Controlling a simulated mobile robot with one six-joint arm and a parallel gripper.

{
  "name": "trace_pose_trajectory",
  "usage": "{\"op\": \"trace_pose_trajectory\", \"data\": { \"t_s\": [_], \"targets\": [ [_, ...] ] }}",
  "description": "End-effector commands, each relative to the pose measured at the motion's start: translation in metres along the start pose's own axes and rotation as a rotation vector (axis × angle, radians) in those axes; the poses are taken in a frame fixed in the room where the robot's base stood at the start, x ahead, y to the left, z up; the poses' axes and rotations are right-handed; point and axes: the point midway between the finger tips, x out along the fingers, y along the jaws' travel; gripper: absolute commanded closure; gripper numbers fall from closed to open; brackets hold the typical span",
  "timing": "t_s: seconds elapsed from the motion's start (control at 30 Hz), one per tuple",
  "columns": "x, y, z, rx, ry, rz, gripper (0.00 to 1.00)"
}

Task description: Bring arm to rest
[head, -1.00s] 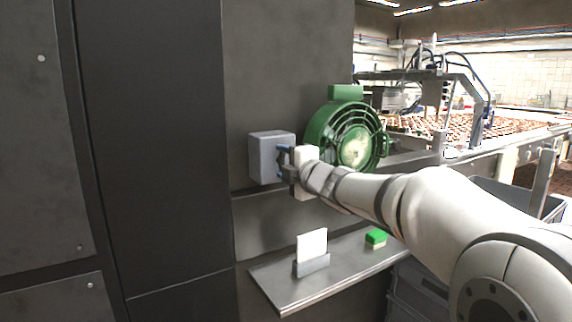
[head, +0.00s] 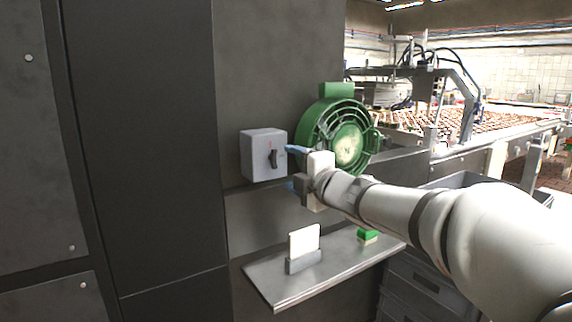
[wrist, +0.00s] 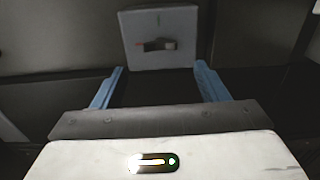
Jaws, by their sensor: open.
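My gripper (head: 293,168) is open and empty in the head view, in front of and a little to the right of a grey switch box (head: 254,157) on the dark wall. The box has a black rotary knob (head: 273,159), which stands nearly upright in the head view. In the wrist view the blue fingers of my gripper (wrist: 160,88) are spread apart. The switch box (wrist: 160,22) is beyond them, with its knob (wrist: 157,45) lying crosswise there. The fingers do not touch the knob.
A green round fan (head: 340,138) is close behind my gripper. Below is a metal shelf (head: 285,288) with a white card (head: 304,240) in a grey holder and a green-and-white block (head: 367,235). A grey crate (head: 470,180) and a conveyor (head: 500,125) are at the right.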

Motion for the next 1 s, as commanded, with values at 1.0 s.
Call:
{"op": "trace_pose_trajectory", "data": {
  "t_s": [1.0],
  "targets": [
    [-0.244,-0.033,0.04,1.283,-1.149,-0.455,0.33]
  ]
}}
